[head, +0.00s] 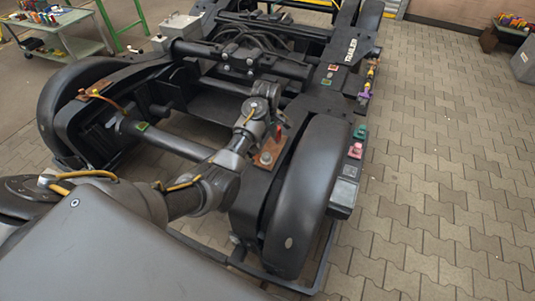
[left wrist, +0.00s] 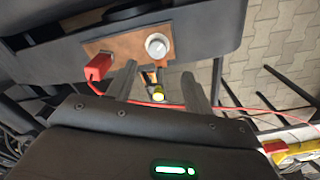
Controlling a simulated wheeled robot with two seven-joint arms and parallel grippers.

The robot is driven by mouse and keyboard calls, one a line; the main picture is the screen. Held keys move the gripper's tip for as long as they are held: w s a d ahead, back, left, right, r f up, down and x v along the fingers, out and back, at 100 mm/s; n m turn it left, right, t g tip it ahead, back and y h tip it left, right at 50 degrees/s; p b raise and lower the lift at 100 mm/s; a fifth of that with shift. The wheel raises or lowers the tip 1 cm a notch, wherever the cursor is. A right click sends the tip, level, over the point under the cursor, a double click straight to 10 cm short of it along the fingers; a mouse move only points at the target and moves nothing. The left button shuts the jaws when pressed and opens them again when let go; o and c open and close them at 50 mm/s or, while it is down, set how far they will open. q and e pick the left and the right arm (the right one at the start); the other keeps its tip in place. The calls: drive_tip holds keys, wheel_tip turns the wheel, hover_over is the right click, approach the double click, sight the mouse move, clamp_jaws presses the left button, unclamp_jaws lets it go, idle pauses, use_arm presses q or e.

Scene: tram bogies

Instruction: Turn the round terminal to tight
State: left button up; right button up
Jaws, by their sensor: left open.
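The round terminal is a pale, round-headed knob (left wrist: 157,45) on a copper-brown plate (left wrist: 125,52) in the left wrist view. In the head view the knob (head: 266,158) stands on the same plate (head: 275,147) beside the dark curved wheel cover. A red connector (left wrist: 97,67) with a red cable sits left of the knob. My left gripper (left wrist: 160,70) is open, its two fingers apart with the knob just beyond and between their tips; I see no contact. In the head view its arm reaches over the bogie and its fingers are hard to make out. My right gripper is out of view.
The dark bogie frame (head: 225,105) fills the middle. A wheel cover (head: 303,195) stands right of the terminal. Pink (head: 355,151) and green (head: 360,132) parts sit on its outer side. A tool cart (head: 65,45) is at the back left. Paved floor (head: 440,170) is clear at right.

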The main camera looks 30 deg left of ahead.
sight(267, 156)
use_arm(q)
drive_tip(key=f, duration=1)
drive_tip(key=shift+w+b, duration=0.25)
drive_tip(key=shift+b, duration=0.05)
drive_tip(key=shift+c, duration=0.3)
drive_tip(key=c, duration=0.9)
